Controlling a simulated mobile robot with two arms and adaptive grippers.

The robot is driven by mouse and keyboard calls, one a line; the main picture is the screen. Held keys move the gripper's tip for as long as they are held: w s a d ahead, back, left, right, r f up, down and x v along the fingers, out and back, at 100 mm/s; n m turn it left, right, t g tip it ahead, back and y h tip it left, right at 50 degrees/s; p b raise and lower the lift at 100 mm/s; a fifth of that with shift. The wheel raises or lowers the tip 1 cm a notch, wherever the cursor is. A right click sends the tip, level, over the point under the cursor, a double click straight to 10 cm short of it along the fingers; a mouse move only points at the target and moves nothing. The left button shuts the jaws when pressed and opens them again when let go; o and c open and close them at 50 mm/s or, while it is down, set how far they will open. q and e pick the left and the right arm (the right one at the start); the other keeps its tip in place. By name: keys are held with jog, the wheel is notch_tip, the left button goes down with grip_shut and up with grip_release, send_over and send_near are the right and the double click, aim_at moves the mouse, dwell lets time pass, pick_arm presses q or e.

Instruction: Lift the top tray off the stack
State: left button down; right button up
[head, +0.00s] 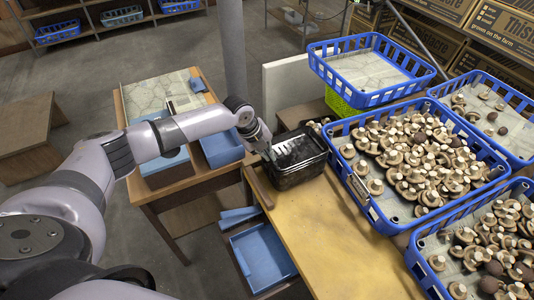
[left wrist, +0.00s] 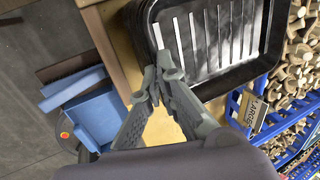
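A stack of black ribbed trays (head: 299,174) stands at the left edge of the yellow worktop. The top tray (left wrist: 208,84) is empty, and its slotted floor and near corner show in the left wrist view. My left gripper (head: 269,155) is at the left rim of the stack. In the left wrist view its fingertips (left wrist: 154,80) come together at the top tray's rim, one on the inner side and one outside. The fingers hide the exact contact. I cannot see a gap between the top tray and the one below. My right gripper is out of view.
Blue crates of mushrooms (head: 365,193) stand close to the right of the stack. An emptier blue crate (head: 378,98) is behind. A wooden side table (head: 140,190) with blue trays is at the left. The worktop's front part (head: 335,245) is clear.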

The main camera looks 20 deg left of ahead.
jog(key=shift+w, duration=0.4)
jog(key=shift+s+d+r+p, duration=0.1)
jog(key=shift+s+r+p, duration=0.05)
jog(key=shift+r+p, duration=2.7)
